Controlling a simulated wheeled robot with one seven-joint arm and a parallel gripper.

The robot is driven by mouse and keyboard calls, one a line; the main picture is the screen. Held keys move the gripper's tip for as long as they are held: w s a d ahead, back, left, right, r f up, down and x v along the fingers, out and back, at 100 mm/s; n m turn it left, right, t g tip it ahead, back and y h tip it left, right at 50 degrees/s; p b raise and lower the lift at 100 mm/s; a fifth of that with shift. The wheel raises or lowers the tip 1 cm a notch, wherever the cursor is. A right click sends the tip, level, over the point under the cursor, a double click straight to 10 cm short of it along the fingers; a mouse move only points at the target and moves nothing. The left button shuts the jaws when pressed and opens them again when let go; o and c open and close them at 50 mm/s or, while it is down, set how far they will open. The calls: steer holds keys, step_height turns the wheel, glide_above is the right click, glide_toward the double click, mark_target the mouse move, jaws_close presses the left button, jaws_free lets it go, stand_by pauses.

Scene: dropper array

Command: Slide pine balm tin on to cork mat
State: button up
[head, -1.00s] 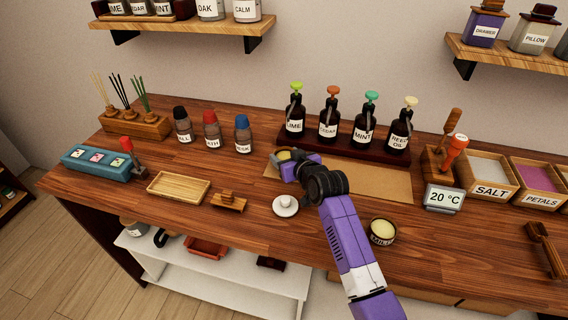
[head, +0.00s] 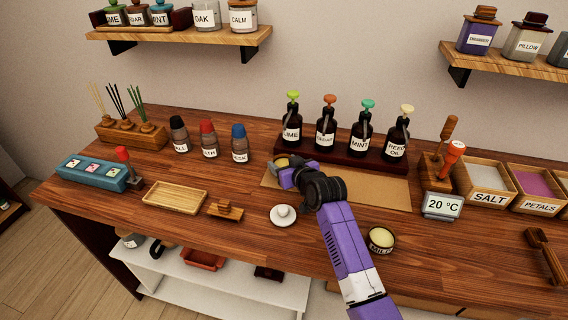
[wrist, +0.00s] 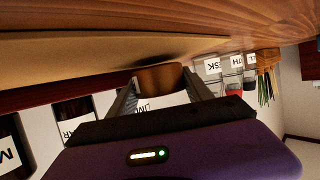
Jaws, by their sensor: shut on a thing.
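My gripper (head: 290,172) is low over the counter, shut on a small round tin (head: 282,160) with a pale yellow top. The tin's label cannot be read. The wrist view shows the tin's brown side (wrist: 160,78) between the two fingers. The tan cork mat (head: 375,188) lies flat in front of the pump bottles. The tin is at the mat's left end and seems to stand on it; its bottom edge is partly hidden by my gripper. Another open tin (head: 381,240), dark with pale yellow contents, stands on the bare counter in front of the mat.
Pump bottles on a dark stand (head: 345,160) rise close behind the mat. A white dish (head: 284,216) sits in front of my gripper. Small capped bottles (head: 209,140) stand to the left. A 20 °C display (head: 443,205) is right of the mat.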

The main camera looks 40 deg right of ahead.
steer(key=shift+f+b, duration=0.35)
steer(key=shift+f, duration=0.15)
steer(key=o, duration=1.6)
steer(key=shift+o, duration=0.2)
steer(key=v, duration=0.7)
steer(key=shift+s+a+r, duration=0.15)
steer(key=shift+s, duration=0.2)
steer(key=shift+r, duration=0.1)
